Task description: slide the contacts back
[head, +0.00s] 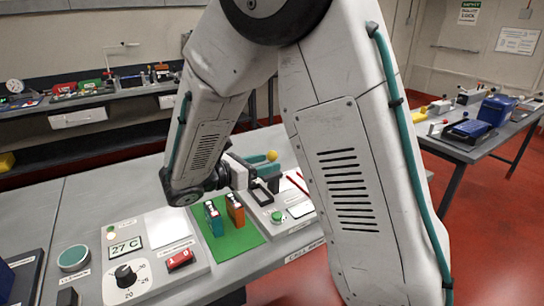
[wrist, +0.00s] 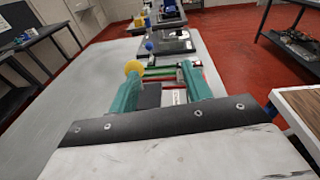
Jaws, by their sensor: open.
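My gripper (head: 262,160) is partly hidden behind my arm in the head view. In the wrist view its two teal fingers (wrist: 160,76) stand apart, with nothing visibly clamped between them. A yellow ball-shaped knob (head: 271,155) shows by the fingers; in the wrist view the knob (wrist: 133,67) appears beside the left fingertip. Whether they touch, I cannot tell. Beyond and between the fingers are red and green bars and a pale label, too small to identify. I cannot make out the contacts for certain. A teal battery (head: 213,218) and an orange battery (head: 235,209) stand upright on a green mat (head: 240,240).
A panel with a green button (head: 277,217) lies right of the mat, partly behind my arm. A panel with a black dial (head: 125,276) and red switch (head: 180,260) lies left. A side table (head: 470,145) holds blue items.

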